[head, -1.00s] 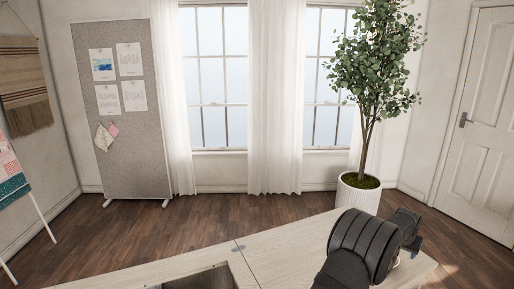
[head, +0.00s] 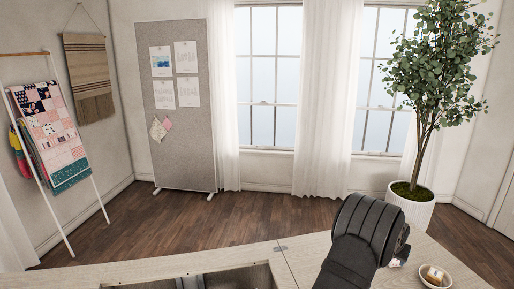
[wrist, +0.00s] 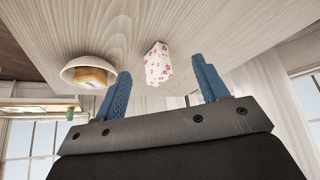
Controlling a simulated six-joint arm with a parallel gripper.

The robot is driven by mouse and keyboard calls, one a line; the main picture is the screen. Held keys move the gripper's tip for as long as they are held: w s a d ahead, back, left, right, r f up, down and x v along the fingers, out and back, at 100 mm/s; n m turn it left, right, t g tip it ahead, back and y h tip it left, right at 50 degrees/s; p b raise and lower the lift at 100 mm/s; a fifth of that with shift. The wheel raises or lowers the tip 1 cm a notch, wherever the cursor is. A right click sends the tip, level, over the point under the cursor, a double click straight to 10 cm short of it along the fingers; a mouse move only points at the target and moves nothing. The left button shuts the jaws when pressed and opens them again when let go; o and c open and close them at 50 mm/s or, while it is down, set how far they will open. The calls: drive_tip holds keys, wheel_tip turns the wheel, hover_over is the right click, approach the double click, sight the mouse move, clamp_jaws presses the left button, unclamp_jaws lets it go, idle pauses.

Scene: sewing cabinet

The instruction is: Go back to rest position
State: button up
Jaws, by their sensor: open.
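My gripper (wrist: 158,70) shows in the wrist view with its two blue fingers spread apart and nothing held between them. A white block with red flowers (wrist: 157,62) lies on the pale wood tabletop (wrist: 215,22), beyond the fingertips and apart from them as far as I can tell. In the head view a dark segment of my arm shows at the lower right, and the fingers cannot be made out there.
A white bowl (wrist: 68,72) with a tan piece inside is on the tabletop; it also shows in the head view (head: 447,280). The tabletop (head: 300,262) has a recessed opening (head: 225,279). A potted tree (head: 410,208) and a quilt rack (head: 85,180) stand beyond.

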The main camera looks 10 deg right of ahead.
drive_tip(key=w+a, duration=0.3)
drive_tip(key=a, duration=0.1)
drive_tip(key=w+a+f+n, duration=0.1)
drive_tip(key=w+a, duration=0.1)
drive_tip(key=a, duration=0.3)
drive_tip(key=w+a+f+n+t, duration=0.1)
drive_tip(key=w+a, duration=0.2)
drive_tip(key=a, duration=0.2)
drive_tip(key=shift+w+a+f+y, duration=0.2)
drive_tip(key=shift+w+f+y, duration=0.1)
drive_tip(key=shift+y, duration=0.1)
drive_tip(key=shift+d, duration=0.1)
drive_tip(key=s+d+r+m, duration=0.1)
drive_tip(key=s+d, duration=0.4)
drive_tip(key=d, duration=0.3)
drive_tip(key=s+d+r+m+g+h, duration=0.1)
drive_tip(key=s+d+r, duration=0.1)
drive_tip(key=s+d, duration=0.4)
drive_tip(key=d, duration=0.3)
drive_tip(key=shift+d+r+m, duration=0.15)
drive_tip(key=shift+r+m, duration=0.05)
drive_tip(key=shift+m, duration=0.1)
